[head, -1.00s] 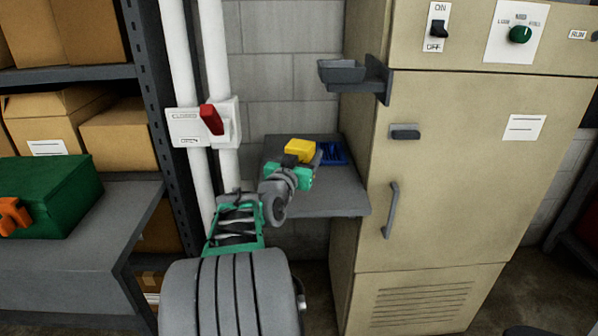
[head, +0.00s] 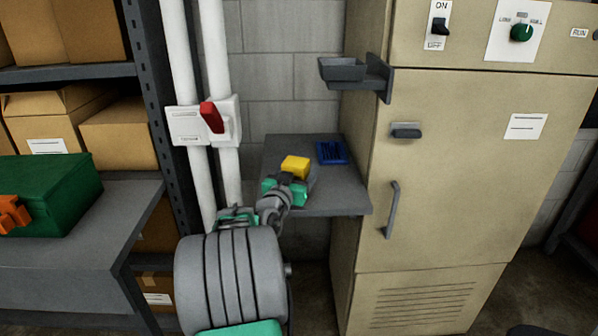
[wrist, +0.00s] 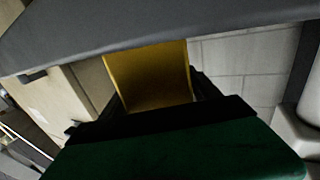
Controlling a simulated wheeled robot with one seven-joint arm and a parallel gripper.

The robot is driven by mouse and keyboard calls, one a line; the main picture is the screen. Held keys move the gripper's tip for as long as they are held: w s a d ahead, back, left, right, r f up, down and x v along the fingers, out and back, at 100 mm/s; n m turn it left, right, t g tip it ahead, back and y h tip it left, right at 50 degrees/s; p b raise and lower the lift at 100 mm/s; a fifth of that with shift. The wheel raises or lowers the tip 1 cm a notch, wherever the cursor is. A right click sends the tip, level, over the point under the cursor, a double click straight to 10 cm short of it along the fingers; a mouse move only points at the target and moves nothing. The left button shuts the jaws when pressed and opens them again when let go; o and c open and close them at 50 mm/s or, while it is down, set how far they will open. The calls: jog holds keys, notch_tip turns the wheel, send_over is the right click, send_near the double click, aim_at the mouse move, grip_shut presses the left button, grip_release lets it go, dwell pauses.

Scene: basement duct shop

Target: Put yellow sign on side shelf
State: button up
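The yellow sign (head: 296,166) is held in my gripper (head: 290,177), low over the grey side shelf (head: 335,200) on the cabinet's left side. In the wrist view the yellow sign (wrist: 150,78) sits between the two dark fingers of my gripper (wrist: 160,103). The wrist picture seems upside down. The grey shelf slab (wrist: 150,22) runs along its top and meets the sign's edge; I cannot tell whether they touch. My gripper hides part of the sign and the shelf's left part in the head view.
A blue slatted item (head: 332,152) lies at the shelf's back. A small grey tray (head: 342,70) juts out above. White pipes (head: 187,100) with a red lever (head: 211,116) stand left. The tan cabinet (head: 450,170) bounds the right. The shelf's front right is bare.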

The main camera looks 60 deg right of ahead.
jog(key=shift+o, duration=0.9)
